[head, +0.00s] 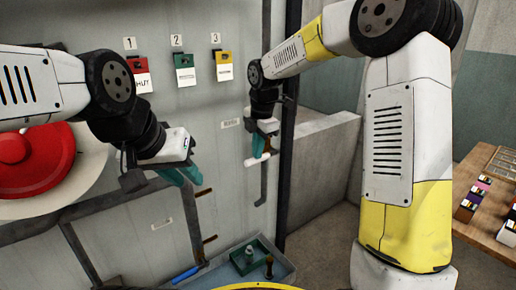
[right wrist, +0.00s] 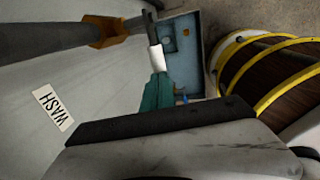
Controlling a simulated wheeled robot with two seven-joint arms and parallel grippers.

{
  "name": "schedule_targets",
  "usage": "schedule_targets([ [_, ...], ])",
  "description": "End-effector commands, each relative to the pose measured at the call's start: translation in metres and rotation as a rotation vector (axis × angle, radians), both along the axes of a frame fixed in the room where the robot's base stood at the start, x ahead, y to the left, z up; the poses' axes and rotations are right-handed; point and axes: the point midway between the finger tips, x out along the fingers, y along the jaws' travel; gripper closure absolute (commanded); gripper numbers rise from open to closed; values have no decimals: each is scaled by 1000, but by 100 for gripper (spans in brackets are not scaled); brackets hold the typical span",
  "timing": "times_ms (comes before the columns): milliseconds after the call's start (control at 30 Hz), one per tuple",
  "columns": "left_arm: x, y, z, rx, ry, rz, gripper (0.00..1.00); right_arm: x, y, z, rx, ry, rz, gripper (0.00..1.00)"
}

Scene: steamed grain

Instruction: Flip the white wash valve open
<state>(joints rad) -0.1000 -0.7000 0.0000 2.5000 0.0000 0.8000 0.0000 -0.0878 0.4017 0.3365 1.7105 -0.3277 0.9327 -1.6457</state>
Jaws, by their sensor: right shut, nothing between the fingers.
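The white wash valve handle (head: 257,160) sits on a thin grey pipe (head: 263,188) on the wall, at the centre of the head view. My right gripper (head: 261,146) is shut, its teal fingers right at the handle with nothing between them. In the right wrist view the white handle (right wrist: 155,55) shows just beyond the teal fingertips (right wrist: 157,92); I cannot tell whether they touch. The WASH label (right wrist: 58,108) is on the wall. My left gripper (head: 185,176) hangs at the left, away from the valve; its finger gap is unclear.
A blue-grey tray (head: 279,268) with a green box stands low below the valve. Red, green and yellow numbered tags (head: 183,68) hang on the wall. A red round lid (head: 25,165) is at the left. A wooden table (head: 485,235) stands at the right.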

Motion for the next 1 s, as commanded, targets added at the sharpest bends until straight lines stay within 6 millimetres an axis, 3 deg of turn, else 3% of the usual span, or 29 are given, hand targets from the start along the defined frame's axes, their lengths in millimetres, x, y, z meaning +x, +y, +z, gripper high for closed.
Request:
schedule_targets([
  [533,0,0,0,0,0,0,72,-8,10,-39,-334,-237,12,100],
  [1000,0,0,0,0,0,0,72,-2,2,-81,-699,-499,10,100],
])
